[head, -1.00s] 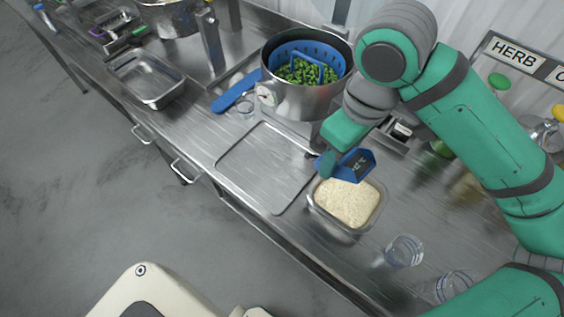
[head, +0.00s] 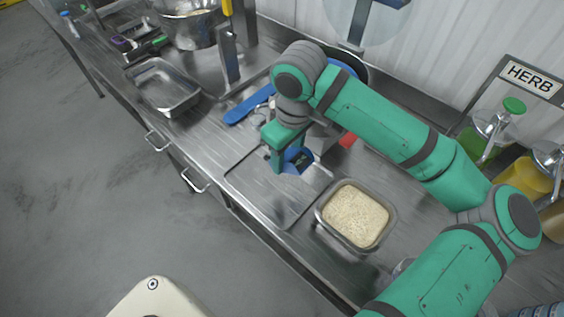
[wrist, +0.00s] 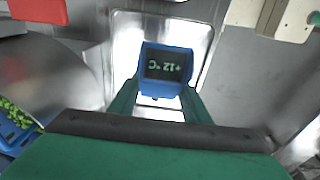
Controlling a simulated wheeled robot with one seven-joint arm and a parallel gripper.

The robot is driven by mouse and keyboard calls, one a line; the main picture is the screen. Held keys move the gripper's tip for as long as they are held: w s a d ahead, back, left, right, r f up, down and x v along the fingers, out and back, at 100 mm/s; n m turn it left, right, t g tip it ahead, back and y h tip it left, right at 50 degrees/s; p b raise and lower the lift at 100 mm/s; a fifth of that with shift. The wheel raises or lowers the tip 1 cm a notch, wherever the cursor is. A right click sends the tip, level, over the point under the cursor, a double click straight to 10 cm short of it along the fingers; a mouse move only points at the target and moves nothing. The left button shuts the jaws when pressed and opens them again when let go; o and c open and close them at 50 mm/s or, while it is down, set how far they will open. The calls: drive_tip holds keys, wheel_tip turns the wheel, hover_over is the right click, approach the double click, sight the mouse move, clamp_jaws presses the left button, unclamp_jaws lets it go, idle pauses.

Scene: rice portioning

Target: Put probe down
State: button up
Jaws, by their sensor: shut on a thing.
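The probe is a blue box (wrist: 166,92) with a dark screen reading "+12 °C" in the wrist view. My gripper (wrist: 157,108) is shut on it, with one green finger at each side. In the head view the blue probe (head: 298,161) shows at the green gripper (head: 290,157), above the flat metal tray (head: 283,207). I cannot tell whether the probe touches the tray. Its lower part is hidden.
A metal pan of rice (head: 356,217) stands right of the tray. The pot behind is mostly hidden by my arm. A blue-handled utensil (head: 248,104) and an empty metal pan (head: 163,87) are at the left. Pump bottles (head: 490,130) stand at the right.

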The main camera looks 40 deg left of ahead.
drive_tip(key=shift+w+a+f, duration=0.2)
drive_tip(key=shift+a+f, duration=0.5)
drive_tip(key=shift+f, duration=0.2)
drive_tip(key=shift+a+f, duration=0.15)
drive_tip(key=shift+f, duration=0.75)
drive_tip(key=shift+a+f, duration=0.1)
drive_tip(key=shift+f, duration=0.8)
drive_tip(key=shift+f, duration=0.1)
drive_tip(key=o, duration=1)
drive_tip(key=shift+o, duration=0.2)
drive_tip(key=shift+w, duration=0.1)
